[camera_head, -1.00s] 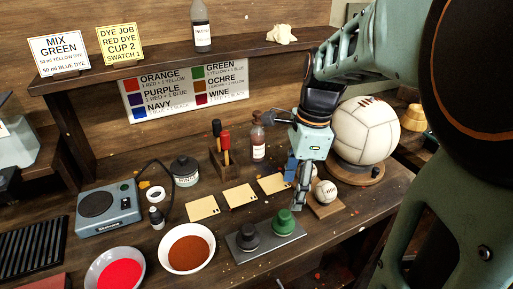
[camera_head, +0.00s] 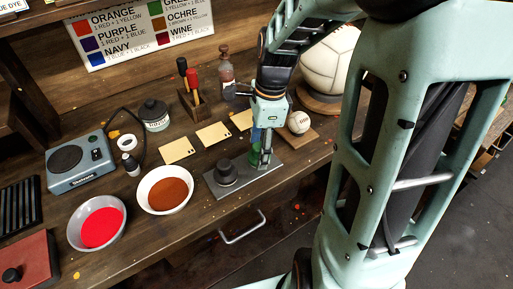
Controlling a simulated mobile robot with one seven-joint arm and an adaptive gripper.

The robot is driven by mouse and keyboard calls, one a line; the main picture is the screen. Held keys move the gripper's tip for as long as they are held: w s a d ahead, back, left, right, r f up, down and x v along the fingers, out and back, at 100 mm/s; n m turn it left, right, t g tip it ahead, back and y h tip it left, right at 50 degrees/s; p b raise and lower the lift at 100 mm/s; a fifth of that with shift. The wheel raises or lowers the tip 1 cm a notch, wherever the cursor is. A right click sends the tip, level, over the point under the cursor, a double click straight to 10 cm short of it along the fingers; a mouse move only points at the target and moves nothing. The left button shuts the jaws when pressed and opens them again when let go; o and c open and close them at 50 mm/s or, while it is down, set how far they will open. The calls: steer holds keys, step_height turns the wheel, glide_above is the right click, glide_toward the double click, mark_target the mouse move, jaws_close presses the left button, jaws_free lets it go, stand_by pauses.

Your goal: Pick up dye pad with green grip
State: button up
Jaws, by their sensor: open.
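The dye pad with the green grip (camera_head: 256,158) stands on the right part of a grey metal plate (camera_head: 213,186) on the workbench. My gripper (camera_head: 262,162) points down right at it, with its fingers in front of and around the green grip, so most of the pad is hidden. The gripper is open; whether the fingers touch the grip cannot be told. A second dye pad with a dark grip (camera_head: 226,174) stands on the left part of the same plate, clear of my gripper.
A bowl of brown dye (camera_head: 166,190) and a bowl of red dye (camera_head: 99,224) stand to the left. Tan swatches (camera_head: 213,135) lie behind the plate. A small ball (camera_head: 298,122) on a wooden board sits close to the right of my gripper. A bottle (camera_head: 228,75) stands behind.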

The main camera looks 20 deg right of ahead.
steer(key=shift+s, duration=0.15)
steer(key=c, duration=1.6)
steer(key=shift+o, duration=0.2)
